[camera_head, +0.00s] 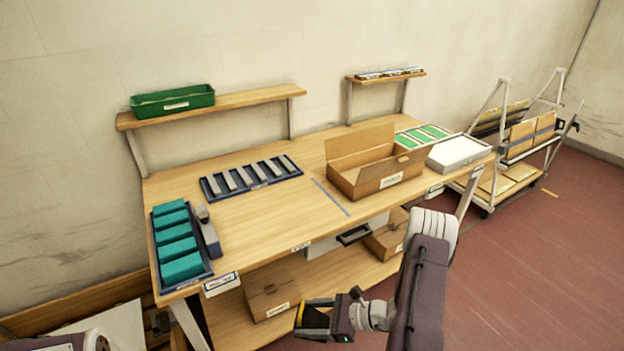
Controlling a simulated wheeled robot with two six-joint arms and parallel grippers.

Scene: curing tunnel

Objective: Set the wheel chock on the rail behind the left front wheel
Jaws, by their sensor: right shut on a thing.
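My right gripper (327,319) is low in the picture, in front of the bench's lower shelf. It is shut on a small dark block with yellow edges, which looks like the wheel chock (312,321). The fingers hide part of the block. It appears held in the air, apart from the bench. I cannot make out a rail or the left front wheel in this view. My left gripper is not in view.
A wooden workbench (262,215) carries a tray of teal blocks (208,274), a slotted tray (207,187) and an open cardboard box (352,189). Its lower shelf holds cardboard boxes (268,295). A wheeled trolley (497,209) stands right. The red floor (540,270) at right is clear.

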